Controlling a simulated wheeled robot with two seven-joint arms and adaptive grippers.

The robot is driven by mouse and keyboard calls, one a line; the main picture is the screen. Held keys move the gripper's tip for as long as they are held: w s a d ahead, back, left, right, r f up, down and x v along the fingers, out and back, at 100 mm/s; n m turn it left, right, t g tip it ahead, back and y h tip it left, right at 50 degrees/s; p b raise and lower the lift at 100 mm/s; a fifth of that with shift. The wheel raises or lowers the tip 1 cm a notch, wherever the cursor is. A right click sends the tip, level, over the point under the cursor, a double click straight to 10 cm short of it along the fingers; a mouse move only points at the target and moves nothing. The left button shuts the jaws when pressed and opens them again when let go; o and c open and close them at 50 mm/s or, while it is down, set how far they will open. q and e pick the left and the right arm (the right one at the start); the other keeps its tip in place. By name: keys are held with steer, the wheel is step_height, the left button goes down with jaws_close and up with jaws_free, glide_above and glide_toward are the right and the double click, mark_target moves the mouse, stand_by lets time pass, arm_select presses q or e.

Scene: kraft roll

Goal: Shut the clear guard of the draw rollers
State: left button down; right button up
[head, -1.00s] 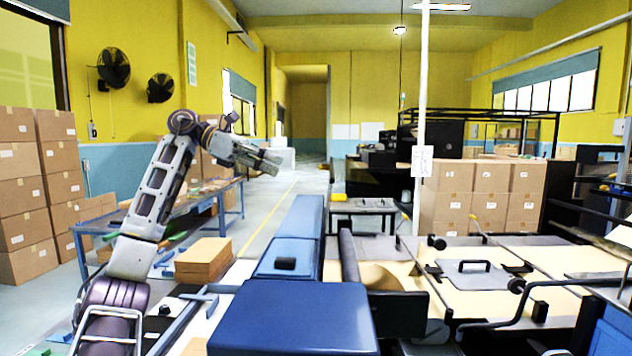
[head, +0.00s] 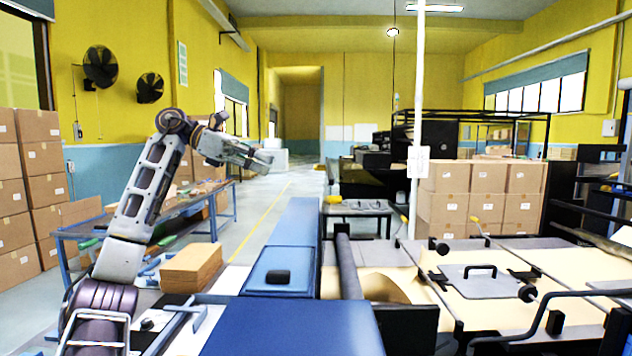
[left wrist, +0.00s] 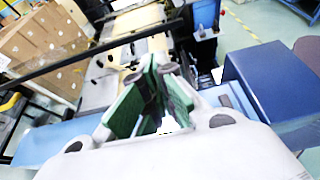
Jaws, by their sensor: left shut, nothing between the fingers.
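A flat greyish panel with a black handle (head: 480,278) lies on the machine bed at the right in the head view. It may be the clear guard, but I cannot tell for sure. A dark roller (head: 348,266) lies lengthwise left of the cream sheet. My left gripper (head: 264,158) is raised at the left, well away from the panel and touching nothing. Its green-padded fingers (left wrist: 166,70) show in the left wrist view, shut and empty. My right gripper is out of view.
Blue machine housings (head: 285,325) fill the near middle. A blue workbench (head: 150,225) and a brown stack (head: 190,268) are at the left. A white post (head: 420,120) stands behind the machine, near stacked cartons (head: 450,205). A clear aisle runs back along a yellow line.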

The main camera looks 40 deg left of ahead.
arm_select(q)
steer(key=shift+w+f, duration=0.1)
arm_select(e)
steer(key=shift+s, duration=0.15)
arm_select(q)
steer(key=r+p+x, duration=0.1)
steer(key=p+x, duration=0.1)
steer(key=x, duration=1.1)
steer(key=shift+w+d, duration=0.3)
steer(key=shift+d, duration=0.1)
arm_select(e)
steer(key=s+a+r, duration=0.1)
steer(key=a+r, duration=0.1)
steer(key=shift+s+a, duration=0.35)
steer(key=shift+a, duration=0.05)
arm_select(q)
steer(key=shift+f, duration=0.15)
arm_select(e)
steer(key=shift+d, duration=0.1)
